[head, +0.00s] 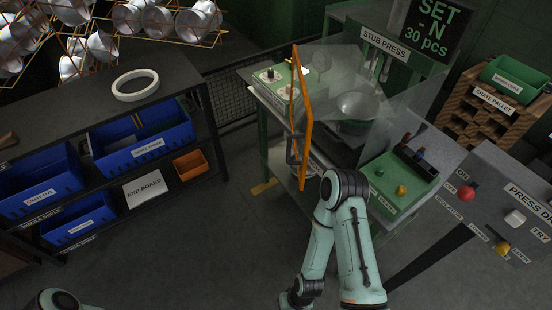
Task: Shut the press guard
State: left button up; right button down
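The press guard (302,110) is an orange-framed panel, seen nearly edge-on at the left front of the stub press. It stands swung out from the press, with a dark grey handle (291,153) low on its left side. Behind it, a metal bowl-shaped part (356,106) sits in the press behind clear panels. My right arm rises from the bottom, bends in front of the press below the guard, and folds back down. Its gripper is not visible. Only a small part of my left arm shows at the bottom left; its gripper is out of view.
A green button box (401,183) is on the press's right front. A grey control panel (500,205) with red, white and yellow buttons stands at right. A dark shelf (182,73) with blue bins is at left. Open floor (225,240) lies between.

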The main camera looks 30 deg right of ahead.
aim_at(301, 116)
jog(key=i+z, duration=0.2)
jog(key=z, duration=0.2)
jog(key=i+j+z, duration=0.15)
jog(key=z, duration=0.25)
jog(key=i+j+z, duration=0.15)
jog(key=z, duration=0.2)
